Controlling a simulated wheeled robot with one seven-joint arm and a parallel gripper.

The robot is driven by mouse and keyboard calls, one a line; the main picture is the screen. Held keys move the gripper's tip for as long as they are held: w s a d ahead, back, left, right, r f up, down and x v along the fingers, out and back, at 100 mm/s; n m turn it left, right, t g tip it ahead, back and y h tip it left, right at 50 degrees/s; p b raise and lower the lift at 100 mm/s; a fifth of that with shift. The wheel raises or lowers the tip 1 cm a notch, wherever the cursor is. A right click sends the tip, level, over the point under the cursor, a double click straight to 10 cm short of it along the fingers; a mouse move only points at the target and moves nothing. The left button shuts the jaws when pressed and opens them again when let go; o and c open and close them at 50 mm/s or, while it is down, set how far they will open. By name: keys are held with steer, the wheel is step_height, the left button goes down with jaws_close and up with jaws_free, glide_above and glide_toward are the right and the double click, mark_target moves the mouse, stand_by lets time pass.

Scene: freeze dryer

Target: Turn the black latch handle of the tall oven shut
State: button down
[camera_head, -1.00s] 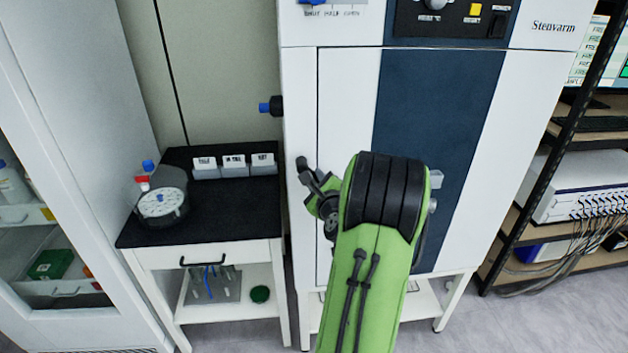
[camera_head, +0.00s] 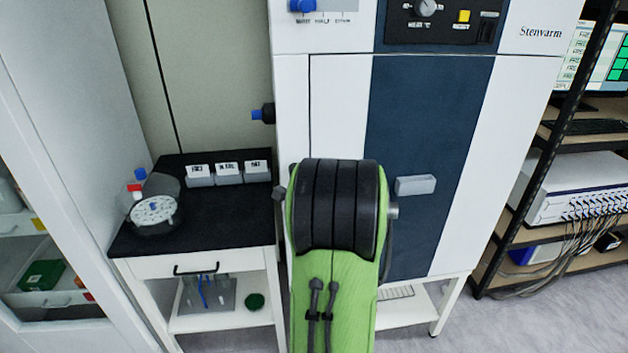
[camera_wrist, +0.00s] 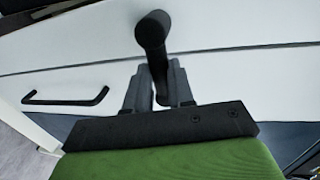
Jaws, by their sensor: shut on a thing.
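The tall white oven (camera_head: 335,105) with a dark blue front panel stands in the middle of the head view, its door face closed flush as far as I can see. In the wrist view the black latch handle (camera_wrist: 152,30) rises between the two dark fingers of my gripper (camera_wrist: 157,85). The fingers are shut on its narrow stem, with the rounded knob beyond them. In the head view my green arm covers the gripper and nearly all of the latch; only a small dark end (camera_head: 280,193) shows left of the arm.
A black-topped side table (camera_head: 225,218) with a small centrifuge (camera_head: 153,210) and labelled boxes stands left of the oven. A grey block (camera_head: 415,186) sits on the oven door. A shelf rack (camera_head: 540,140) with instruments and cables stands at the right.

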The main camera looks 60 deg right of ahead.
stand_by(0.4)
steer(key=c, duration=1)
jaws_free()
steer(key=shift+o, duration=0.2)
steer(key=b+v, duration=0.3)
steer(key=v, duration=1.2)
steer(key=shift+s+a+r, duration=0.15)
steer(key=shift+s+a, duration=0.05)
steer(key=shift+a, duration=0.1)
